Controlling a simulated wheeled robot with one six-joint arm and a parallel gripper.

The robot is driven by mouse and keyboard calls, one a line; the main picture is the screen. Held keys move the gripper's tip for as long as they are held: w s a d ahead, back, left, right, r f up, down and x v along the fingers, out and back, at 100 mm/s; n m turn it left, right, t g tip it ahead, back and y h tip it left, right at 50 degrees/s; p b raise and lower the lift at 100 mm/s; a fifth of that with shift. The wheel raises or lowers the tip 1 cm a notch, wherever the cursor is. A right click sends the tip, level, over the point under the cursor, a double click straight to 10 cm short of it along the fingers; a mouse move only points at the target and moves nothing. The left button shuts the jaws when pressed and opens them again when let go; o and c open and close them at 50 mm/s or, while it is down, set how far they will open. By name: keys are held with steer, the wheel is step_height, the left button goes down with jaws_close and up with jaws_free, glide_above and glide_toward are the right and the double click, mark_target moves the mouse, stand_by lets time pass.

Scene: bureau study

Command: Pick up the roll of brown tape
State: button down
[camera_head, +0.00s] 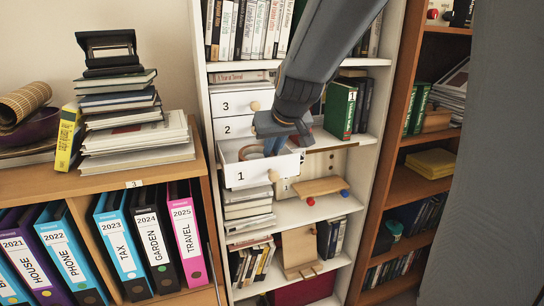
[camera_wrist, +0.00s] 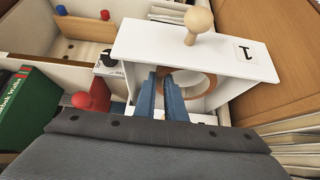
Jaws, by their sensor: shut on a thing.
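The roll of brown tape (camera_wrist: 211,88) shows in the wrist view as a brown ring just behind the front panel of the open white drawer marked 1 (camera_wrist: 150,42). My gripper (camera_wrist: 163,84) reaches down into this drawer with its blue fingers close together, shut on the left part of the ring's wall. The fingers hide that part of the roll.
Closed drawers 2 (camera_head: 236,128) and 3 (camera_head: 236,104) sit above the open one. A green book (camera_head: 340,108) stands to the right. A wooden board (camera_head: 318,187) lies below right. The wooden cabinet (camera_head: 100,183) with binders is at left.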

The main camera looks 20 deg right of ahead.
steer(key=shift+s+f+t+b, duration=0.15)
steer(key=shift+t+b, duration=0.85)
steer(key=shift+b, duration=3.25)
